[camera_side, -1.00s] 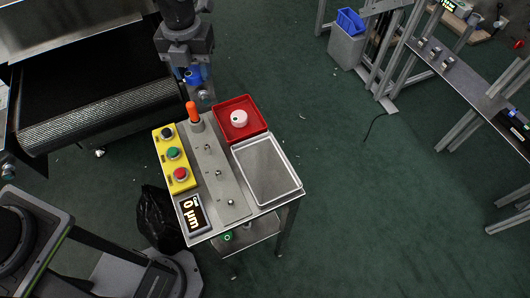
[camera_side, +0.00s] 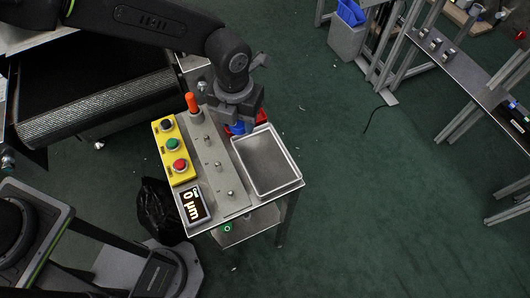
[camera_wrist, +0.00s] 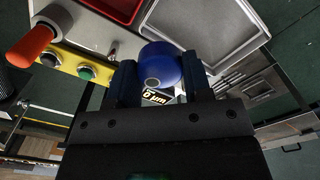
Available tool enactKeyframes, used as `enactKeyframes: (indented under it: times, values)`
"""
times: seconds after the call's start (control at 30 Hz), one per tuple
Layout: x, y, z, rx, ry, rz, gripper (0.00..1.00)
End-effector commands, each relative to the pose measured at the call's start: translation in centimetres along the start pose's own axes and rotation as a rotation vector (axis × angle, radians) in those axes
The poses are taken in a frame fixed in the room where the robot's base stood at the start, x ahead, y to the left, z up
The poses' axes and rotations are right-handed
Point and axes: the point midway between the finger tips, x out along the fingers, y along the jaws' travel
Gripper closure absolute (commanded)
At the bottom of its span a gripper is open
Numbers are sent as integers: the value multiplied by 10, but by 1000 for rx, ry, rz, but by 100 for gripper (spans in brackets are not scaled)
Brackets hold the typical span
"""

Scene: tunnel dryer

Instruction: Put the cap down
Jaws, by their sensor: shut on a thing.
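My gripper (camera_side: 238,122) is shut on a blue round cap (camera_wrist: 160,66). In the wrist view the cap sits between the two fingers, with a grey round spot on its near face. In the side view the cap (camera_side: 238,128) shows low under my gripper, by the near left part of the red tray (camera_side: 262,117). The gripper covers most of that tray, and whether the cap touches anything is hidden. The red tray also shows at the top of the wrist view (camera_wrist: 118,9).
A silver tray (camera_side: 295,177) lies empty just nearer than the red one. An orange-topped handle (camera_side: 192,103) stands left of my gripper. A yellow button box (camera_side: 165,177) and a display reading 0 µm (camera_side: 192,206) line the left side. Small pegs stand on a grey plate (camera_side: 213,172).

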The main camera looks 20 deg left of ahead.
Motion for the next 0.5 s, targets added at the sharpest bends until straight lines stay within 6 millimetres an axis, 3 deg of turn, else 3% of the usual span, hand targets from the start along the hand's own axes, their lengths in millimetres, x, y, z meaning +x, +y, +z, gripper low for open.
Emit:
enactKeyframes:
  times: [0.23,0.5]
  values:
    - [31,-49,-14,3,0,0,79]
    - [43,-65,-18,-2,-1,0,79]
